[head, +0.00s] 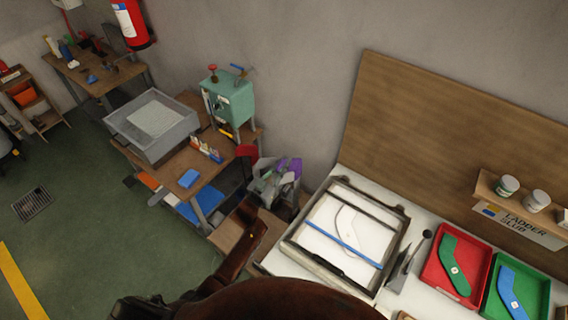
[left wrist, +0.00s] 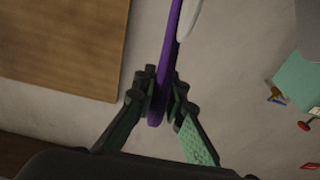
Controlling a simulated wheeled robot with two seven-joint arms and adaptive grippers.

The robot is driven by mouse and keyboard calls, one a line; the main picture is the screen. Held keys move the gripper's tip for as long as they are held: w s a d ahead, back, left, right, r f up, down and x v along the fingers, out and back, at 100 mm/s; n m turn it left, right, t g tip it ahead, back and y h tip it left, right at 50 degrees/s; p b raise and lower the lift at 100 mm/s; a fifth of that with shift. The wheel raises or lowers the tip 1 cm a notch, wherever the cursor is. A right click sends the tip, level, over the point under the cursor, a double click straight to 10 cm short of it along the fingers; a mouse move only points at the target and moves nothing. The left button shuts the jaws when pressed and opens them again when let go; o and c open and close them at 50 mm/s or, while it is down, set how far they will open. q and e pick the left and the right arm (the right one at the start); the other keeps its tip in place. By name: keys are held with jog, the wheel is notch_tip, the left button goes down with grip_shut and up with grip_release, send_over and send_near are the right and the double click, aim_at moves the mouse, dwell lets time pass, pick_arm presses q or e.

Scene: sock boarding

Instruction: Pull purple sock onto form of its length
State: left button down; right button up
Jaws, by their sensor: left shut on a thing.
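My left gripper (left wrist: 163,102) is shut on the purple sock (left wrist: 177,50). The sock shows in the left wrist view as a narrow strip between the green-padded fingers, running up out of the frame. A white rounded edge (left wrist: 189,18) lies close beside it; I cannot tell what it belongs to. In the head view the purple cloth (head: 292,168) shows small near the wall, right of the teal machine, with grey parts around it. A green bent flat form (head: 455,266) lies in a red tray, and a blue one (head: 511,293) in a green tray. My right gripper does not show.
A grey-framed white board (head: 318,222) with a blue bar and a bent outline is on the white bench. A wooden back panel (head: 440,120) carries a shelf (head: 516,200) with pots. The teal machine (head: 232,100) and grey tray (head: 152,125) stand left.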

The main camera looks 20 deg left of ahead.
aim_at(284, 176)
pick_arm(q)
jog(key=shift+f+b, duration=3.2)
jog(key=shift+f, duration=1.05)
jog(key=c, duration=1.9)
grip_release()
jog(key=v, duration=1.2)
